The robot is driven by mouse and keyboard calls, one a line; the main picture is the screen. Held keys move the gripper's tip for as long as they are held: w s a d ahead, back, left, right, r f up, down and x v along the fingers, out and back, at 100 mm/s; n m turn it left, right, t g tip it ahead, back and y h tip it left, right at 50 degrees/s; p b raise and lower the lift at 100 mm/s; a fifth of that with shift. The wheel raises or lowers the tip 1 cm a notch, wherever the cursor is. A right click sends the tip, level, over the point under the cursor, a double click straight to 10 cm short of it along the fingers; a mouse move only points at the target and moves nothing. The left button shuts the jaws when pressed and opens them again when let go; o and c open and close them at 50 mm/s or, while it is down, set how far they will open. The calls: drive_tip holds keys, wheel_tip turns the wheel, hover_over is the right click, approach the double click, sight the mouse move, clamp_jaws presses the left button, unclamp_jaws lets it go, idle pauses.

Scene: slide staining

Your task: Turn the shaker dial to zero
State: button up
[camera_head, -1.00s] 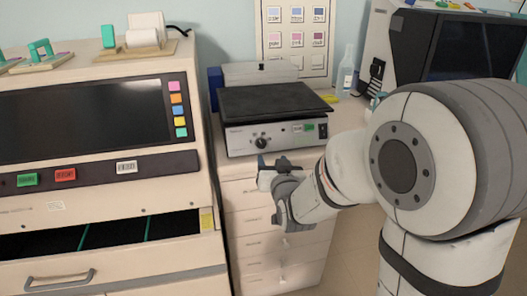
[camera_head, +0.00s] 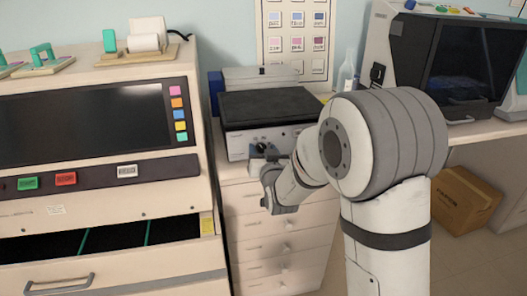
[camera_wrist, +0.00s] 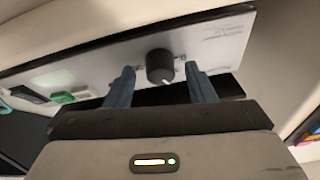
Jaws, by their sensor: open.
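The shaker (camera_head: 268,103) sits on the drawer cabinet, a grey box with a flat black top. Its black round dial (camera_wrist: 160,66) is on the light front panel (camera_wrist: 215,45), with a pale pointer mark on its rim. In the head view the dial (camera_head: 261,146) is just above my gripper. My gripper (camera_wrist: 163,82) is open, its two blue-grey fingers one on each side of the dial in the wrist view. I see a gap on both sides, so the dial is not gripped. In the head view my gripper (camera_head: 264,157) is at the shaker's front, its fingertips hard to make out.
A large stainer with a dark screen (camera_head: 85,124) and an open drawer stands at the left. Drawers (camera_head: 285,240) are below the shaker. A clear bottle (camera_head: 346,72) stands behind it. A green switch (camera_wrist: 62,97) is also on the shaker's panel.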

drive_tip(key=c, duration=1)
drive_tip(key=shift+f+n+b, duration=0.1)
drive_tip(key=shift+n+b, duration=0.2)
drive_tip(key=shift+b, duration=0.15)
drive_tip(key=n+y+b, duration=0.1)
drive_tip(key=n+b, duration=0.1)
drive_tip(key=shift+d+f+b, duration=0.1)
drive_tip(key=shift+f+b, duration=0.05)
drive_tip(key=shift+b, duration=0.2)
drive_tip(key=n+g+y+b, duration=0.1)
drive_tip(key=n+b, duration=0.2)
drive_tip(key=shift+d, duration=0.1)
drive_tip(key=n, duration=0.2)
drive_tip(key=n+y+b, duration=0.1)
drive_tip(key=shift+r+g, duration=0.25)
drive_tip(key=shift+g, duration=0.15)
drive_tip(key=shift+w+r+n+g+y, duration=0.1)
drive_tip(key=shift+n+g+y, duration=0.6)
drive_tip(key=shift+n, duration=1.2)
